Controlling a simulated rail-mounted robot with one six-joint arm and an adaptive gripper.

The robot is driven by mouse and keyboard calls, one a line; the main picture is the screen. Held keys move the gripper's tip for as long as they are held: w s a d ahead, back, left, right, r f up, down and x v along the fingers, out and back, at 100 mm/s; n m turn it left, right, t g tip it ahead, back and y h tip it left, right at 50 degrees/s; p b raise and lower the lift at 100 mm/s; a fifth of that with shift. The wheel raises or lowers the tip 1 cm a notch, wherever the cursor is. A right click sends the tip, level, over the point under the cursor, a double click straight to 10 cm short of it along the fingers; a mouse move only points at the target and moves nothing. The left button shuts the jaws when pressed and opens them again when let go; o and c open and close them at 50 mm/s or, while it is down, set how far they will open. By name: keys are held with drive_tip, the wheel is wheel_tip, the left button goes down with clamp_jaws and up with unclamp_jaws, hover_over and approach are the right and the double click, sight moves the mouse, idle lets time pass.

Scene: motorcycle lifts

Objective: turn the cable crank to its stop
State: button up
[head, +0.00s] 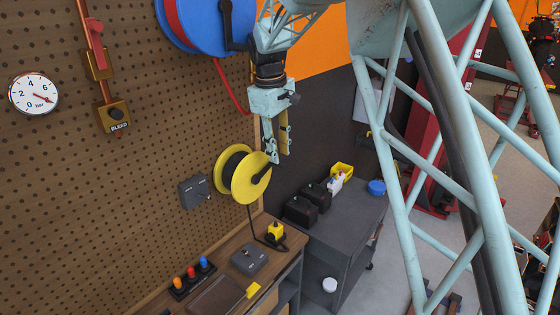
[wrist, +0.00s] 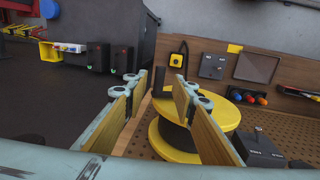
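The cable reel (head: 229,185) is yellow with two flanges and dark cable between them, mounted on the pegboard wall. A black crank handle (head: 262,174) sticks out from its front flange. My gripper (head: 279,156) is just above and right of the reel's front in the head view, pointing down. Whether a finger touches the crank is unclear.
A blue reel (head: 205,28) with a black crank hangs above left. A grey box (head: 194,191) is on the pegboard beside the yellow reel. Below are a wooden bench (head: 232,272) and a dark cabinet (head: 345,228) bearing black containers (head: 301,210).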

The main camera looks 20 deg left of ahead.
sight(280, 164)
drive_tip(key=shift+w+d+f, duration=0.1)
drive_tip(key=shift+w+f, duration=0.05)
drive_tip(key=shift+f, duration=0.85)
drive_tip(key=shift+w+f, duration=0.15)
drive_tip(key=shift+f, duration=0.85)
drive_tip(key=shift+c, duration=0.7)
clamp_jaws()
